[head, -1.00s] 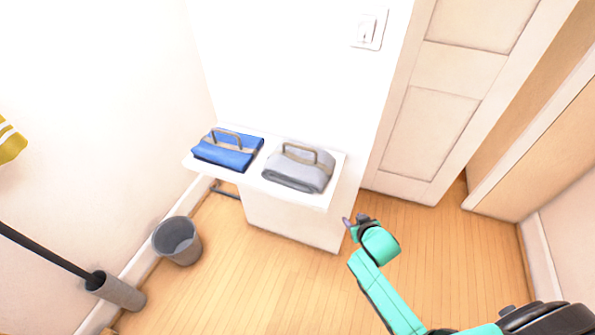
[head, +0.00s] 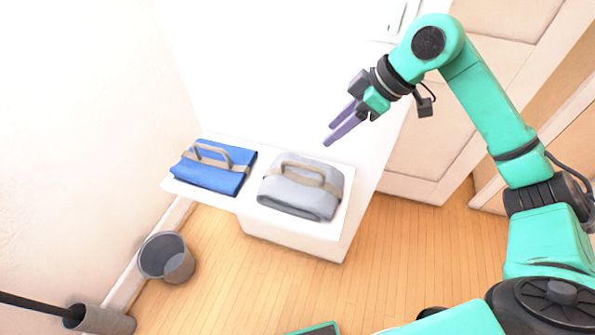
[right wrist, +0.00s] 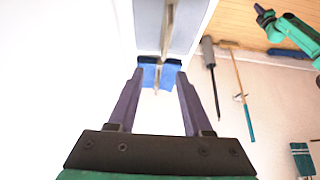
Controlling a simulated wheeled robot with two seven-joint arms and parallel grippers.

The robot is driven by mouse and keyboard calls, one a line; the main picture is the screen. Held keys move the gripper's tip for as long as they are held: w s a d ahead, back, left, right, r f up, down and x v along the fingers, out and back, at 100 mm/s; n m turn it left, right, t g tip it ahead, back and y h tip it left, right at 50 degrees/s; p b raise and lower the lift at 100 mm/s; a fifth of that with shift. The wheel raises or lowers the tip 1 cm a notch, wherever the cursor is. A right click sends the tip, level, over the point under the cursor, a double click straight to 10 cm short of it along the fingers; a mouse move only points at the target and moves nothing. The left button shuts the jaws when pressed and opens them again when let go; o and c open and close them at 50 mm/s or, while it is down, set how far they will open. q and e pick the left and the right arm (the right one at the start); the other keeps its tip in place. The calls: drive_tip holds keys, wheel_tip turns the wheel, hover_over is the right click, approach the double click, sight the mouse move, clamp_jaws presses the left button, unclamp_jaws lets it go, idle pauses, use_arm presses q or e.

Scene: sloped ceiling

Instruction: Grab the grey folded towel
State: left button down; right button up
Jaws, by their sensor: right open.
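The grey folded towel (head: 290,195) lies on the right part of a white shelf top, with a tan strap and raised handle over it. My right gripper (head: 335,135) is open and empty, above and behind the towel near the wall, apart from it. In the right wrist view, the towel (right wrist: 185,30) shows at the top edge with its strap, beyond the open purple fingers (right wrist: 155,100). The far end of my left arm (right wrist: 264,14) shows small at the upper right there; its jaws are too small to judge.
A blue folded towel (head: 212,170) with a similar handle lies to the left on the same white shelf (head: 245,205). A light switch and door are behind.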

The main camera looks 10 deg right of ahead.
drive_tip(key=p, duration=0.1)
approach(303, 165)
drive_tip(key=x, duration=0.3)
drive_tip(key=shift+w, duration=0.2)
drive_tip(key=p+x, duration=0.1)
drive_tip(key=x, duration=0.2)
drive_tip(key=p+x, duration=0.1)
drive_tip(key=x, duration=0.2)
drive_tip(key=shift+s+a+f, duration=0.1)
drive_tip(key=shift+a+f, duration=0.05)
drive_tip(key=shift+f, duration=0.25)
drive_tip(key=shift+a+f, duration=0.1)
drive_tip(key=shift+f, duration=0.2)
use_arm(q)
drive_tip(key=r, duration=0.1)
drive_tip(key=s+r, duration=0.1)
drive_tip(key=r, duration=0.1)
use_arm(e)
clamp_jaws()
